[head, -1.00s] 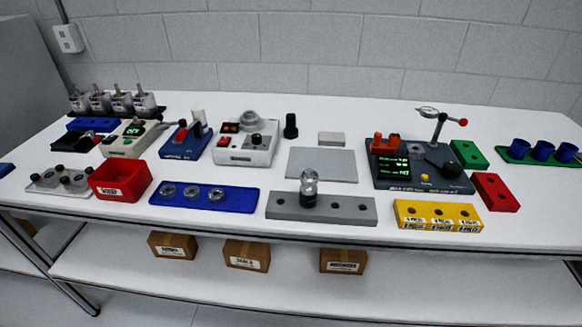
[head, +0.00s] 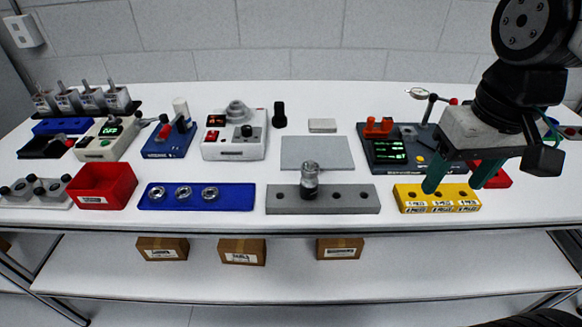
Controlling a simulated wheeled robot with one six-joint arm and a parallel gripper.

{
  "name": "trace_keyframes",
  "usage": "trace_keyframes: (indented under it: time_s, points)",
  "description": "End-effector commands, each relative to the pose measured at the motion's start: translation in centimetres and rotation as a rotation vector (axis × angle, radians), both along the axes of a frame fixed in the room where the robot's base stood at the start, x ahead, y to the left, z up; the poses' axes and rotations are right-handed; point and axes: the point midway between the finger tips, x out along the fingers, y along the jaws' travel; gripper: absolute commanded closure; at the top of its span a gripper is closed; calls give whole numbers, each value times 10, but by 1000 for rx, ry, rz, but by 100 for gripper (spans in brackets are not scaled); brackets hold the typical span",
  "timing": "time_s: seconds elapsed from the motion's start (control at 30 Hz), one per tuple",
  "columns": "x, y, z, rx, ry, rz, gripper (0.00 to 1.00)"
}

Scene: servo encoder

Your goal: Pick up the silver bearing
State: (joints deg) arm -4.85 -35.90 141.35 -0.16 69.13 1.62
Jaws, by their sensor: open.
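Three silver ring bearings sit in a row on a blue tray (head: 232,195) left of centre: a left bearing (head: 157,192), a middle bearing (head: 183,192) and a right bearing (head: 210,193). My gripper (head: 459,182) hangs at the right, its two green fingers apart and empty. It is in front of or above the yellow block (head: 413,205), far to the right of the bearings; its exact height is hard to tell. My arm hides part of the dark device and things behind it.
A grey block (head: 350,200) with an upright silver-and-dark part (head: 309,181) stands between the blue tray and my gripper. A red bin (head: 103,187) is left of the tray. A grey plate (head: 317,153) and several devices stand behind. The table's front edge is close.

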Motion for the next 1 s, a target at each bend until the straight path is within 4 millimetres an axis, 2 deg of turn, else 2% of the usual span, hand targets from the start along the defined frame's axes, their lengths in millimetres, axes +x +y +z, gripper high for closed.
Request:
trace_keyframes:
  time_s: [0.03, 0.2, 0.3, 0.4, 0.5, 0.63, 1.0]
  points:
    - [20, 13, 3, 0, 17, 34, 39]
    - [85, 69, 6, -4, 51, 136, 39]
    - [116, 107, 0, -9, 68, 188, 39]
    - [139, 142, -9, -12, 79, 230, 39]
    - [153, 168, -17, -17, 88, 260, 39]
    - [161, 187, -25, -19, 93, 280, 39]
    - [161, 189, -65, -20, 97, 282, 39]
